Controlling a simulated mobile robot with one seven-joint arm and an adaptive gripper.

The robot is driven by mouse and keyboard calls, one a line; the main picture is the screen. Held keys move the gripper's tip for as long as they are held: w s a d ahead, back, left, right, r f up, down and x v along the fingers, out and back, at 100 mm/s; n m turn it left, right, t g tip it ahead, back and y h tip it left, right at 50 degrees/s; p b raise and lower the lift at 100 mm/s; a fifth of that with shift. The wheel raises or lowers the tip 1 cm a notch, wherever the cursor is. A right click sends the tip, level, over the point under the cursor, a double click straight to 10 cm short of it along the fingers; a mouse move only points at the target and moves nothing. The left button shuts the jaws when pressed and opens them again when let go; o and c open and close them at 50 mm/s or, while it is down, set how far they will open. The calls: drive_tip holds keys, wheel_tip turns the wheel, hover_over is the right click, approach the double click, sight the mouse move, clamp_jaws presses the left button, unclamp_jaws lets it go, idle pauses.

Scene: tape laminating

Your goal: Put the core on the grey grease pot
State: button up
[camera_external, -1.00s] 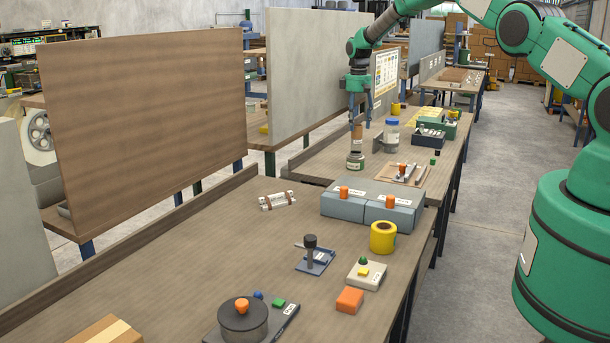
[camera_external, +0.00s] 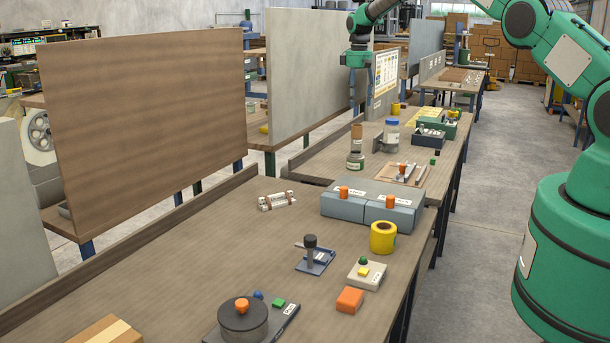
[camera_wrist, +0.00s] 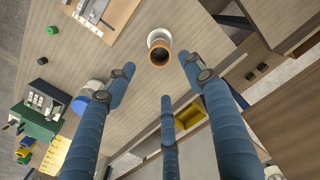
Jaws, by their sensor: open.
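The brown, tube-like core (camera_external: 357,137) stands upright on top of the grease pot (camera_external: 355,161), a small pale grey-green jar with a label, on the far bench. In the wrist view the core (camera_wrist: 160,57) shows its round open end, with the pale pot (camera_wrist: 159,37) just beyond it. My gripper (camera_external: 360,105) is above the core, clear of it, with its fingers spread and nothing between them. The wrist view shows its blue fingers apart, the core lying beyond the tips.
A blue-lidded jar (camera_external: 391,130) stands close right of the core. A tray with tools (camera_external: 402,173) lies in front right. Grey boxes (camera_external: 372,203) and a yellow roll (camera_external: 383,237) are on the nearer bench. A grey partition panel (camera_external: 310,70) stands to the left.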

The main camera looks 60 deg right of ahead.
idle(0.3)
drive_tip(key=s+a+r+t, duration=0.1)
drive_tip(key=s+a+r, duration=0.1)
drive_tip(key=a+r, duration=1.15)
drive_tip(key=s+a+r+t, duration=0.1)
drive_tip(key=s+a+r, duration=0.1)
drive_tip(key=a+r, duration=1.15)
drive_tip(key=s+a+r+t+h, duration=0.1)
drive_tip(key=s+a+r, duration=0.3)
drive_tip(key=s+a, duration=0.3)
drive_tip(key=s+a+r, duration=0.5)
drive_tip(key=a, duration=0.5)
drive_tip(key=s+a+f+t, duration=0.1)
drive_tip(key=s+a, duration=0.4)
drive_tip(key=s, duration=0.4)
drive_tip(key=s+a+f+n+t, duration=0.1)
drive_tip(key=s+a+f, duration=0.1)
drive_tip(key=s+a, duration=0.4)
drive_tip(key=s+a+f+y, duration=0.1)
drive_tip(key=s+a, duration=0.5)
drive_tip(key=s, duration=0.7)
drive_tip(key=shift+s+f+t, duration=0.3)
drive_tip(key=shift+f+t, duration=0.1)
drive_tip(key=shift+f, duration=0.2)
drive_tip(key=shift+a, duration=0.1)
